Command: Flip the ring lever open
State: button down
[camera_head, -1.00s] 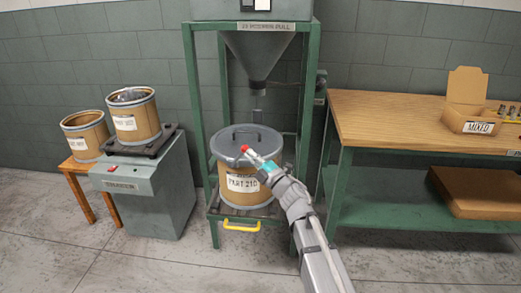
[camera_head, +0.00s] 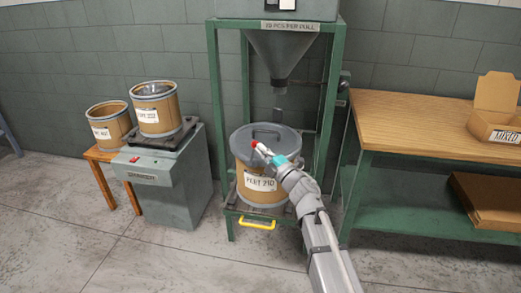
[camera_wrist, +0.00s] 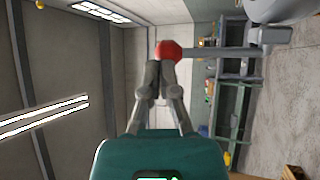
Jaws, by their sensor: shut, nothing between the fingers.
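The brown drum (camera_head: 243,178) labelled "PART 21D" stands under the hopper, with a grey lid (camera_head: 279,137) on it. A red knob (camera_head: 254,143) shows at the lid's near edge, at the tip of my gripper (camera_head: 262,149). In the wrist view, the red knob (camera_wrist: 168,50) ends a grey lever bar (camera_wrist: 222,53) running right to a bracket below the grey drum rim (camera_wrist: 275,8). My gripper (camera_wrist: 161,63) is shut and empty, its fingertips at or just behind the knob. I cannot tell whether they touch it.
The green hopper frame (camera_head: 217,95) surrounds the drum, with a yellow handle (camera_head: 257,224) at its front. A wooden-topped bench (camera_head: 415,115) stands right. Two open drums (camera_head: 110,131) (camera_head: 155,111) stand left, one on a scale cabinet (camera_head: 165,182). The floor in front is clear.

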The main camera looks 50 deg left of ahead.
jog(key=r+b+v, duration=0.1)
jog(key=r+v, duration=0.1)
jog(key=v, duration=1.1)
jog(key=shift+w+d+r, duration=0.15)
jog(key=shift+w+d, duration=0.05)
jog(key=shift+d, duration=0.55)
